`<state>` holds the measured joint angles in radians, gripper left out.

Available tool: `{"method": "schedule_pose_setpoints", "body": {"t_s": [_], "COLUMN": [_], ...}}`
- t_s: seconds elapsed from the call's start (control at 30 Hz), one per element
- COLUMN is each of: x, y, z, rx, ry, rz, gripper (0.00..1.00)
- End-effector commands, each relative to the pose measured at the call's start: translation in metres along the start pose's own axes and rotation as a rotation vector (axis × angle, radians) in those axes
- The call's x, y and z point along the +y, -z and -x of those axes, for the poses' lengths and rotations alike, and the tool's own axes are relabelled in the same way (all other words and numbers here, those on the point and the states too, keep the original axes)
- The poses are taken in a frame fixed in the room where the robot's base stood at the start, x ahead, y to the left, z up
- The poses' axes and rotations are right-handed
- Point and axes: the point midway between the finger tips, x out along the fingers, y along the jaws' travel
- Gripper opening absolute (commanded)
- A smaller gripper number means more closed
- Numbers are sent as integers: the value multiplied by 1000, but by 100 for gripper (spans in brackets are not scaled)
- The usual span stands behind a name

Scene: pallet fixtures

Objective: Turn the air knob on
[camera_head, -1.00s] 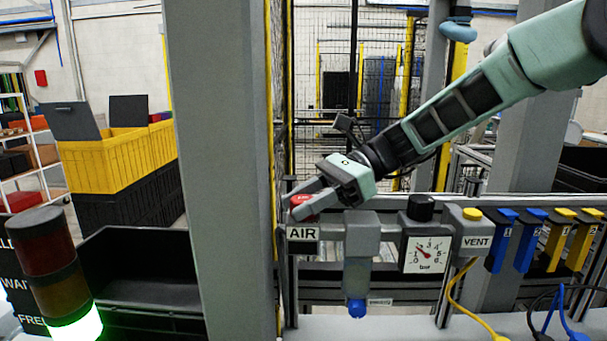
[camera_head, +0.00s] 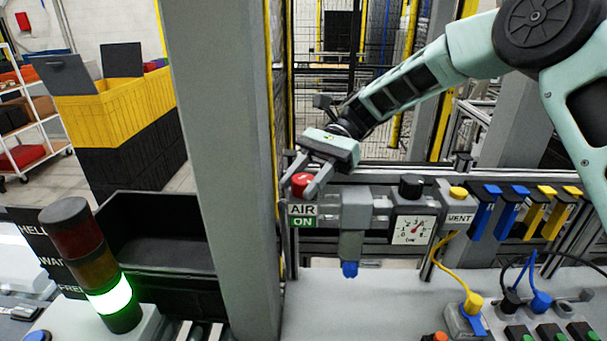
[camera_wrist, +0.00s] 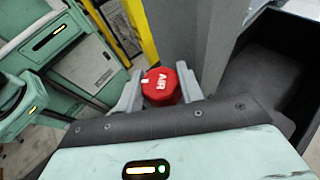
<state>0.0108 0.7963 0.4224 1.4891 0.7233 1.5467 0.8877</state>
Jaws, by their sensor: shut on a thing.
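The red air knob (camera_head: 301,183) sits at the left end of the grey air unit, above a label that reads AIR with a green ON field (camera_head: 304,222) under it. In the wrist view the knob (camera_wrist: 161,87) shows its AIR lettering turned steeply and a small white mark. My gripper (camera_head: 301,184) is shut on the knob, one finger on each side. In the wrist view the two fingers (camera_wrist: 157,90) flank it. The pressure gauge (camera_head: 413,229) has its needle pointing up and to the right.
A black knob (camera_head: 411,186) tops the gauge, and a yellow VENT button (camera_head: 458,193) stands right of it. Blue and yellow handles (camera_head: 514,214) follow. A grey post (camera_head: 222,150) rises close left of my gripper. A lit signal tower (camera_head: 95,265) stands front left.

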Motion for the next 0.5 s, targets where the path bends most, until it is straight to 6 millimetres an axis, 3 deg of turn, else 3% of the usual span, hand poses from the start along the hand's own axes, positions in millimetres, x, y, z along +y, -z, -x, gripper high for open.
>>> {"method": "schedule_pose_setpoints", "body": {"t_s": [0.3, 0.33, 0.4, 0.5], "x": [0, 0, 0, 0], "y": [0, 0, 0, 0], "z": [0, 0, 0, 0], "rx": [1, 1, 1, 1], "ry": [0, 0, 0, 0], "rz": [1, 1, 1, 1], "gripper": [14, 40, 59, 59]}}
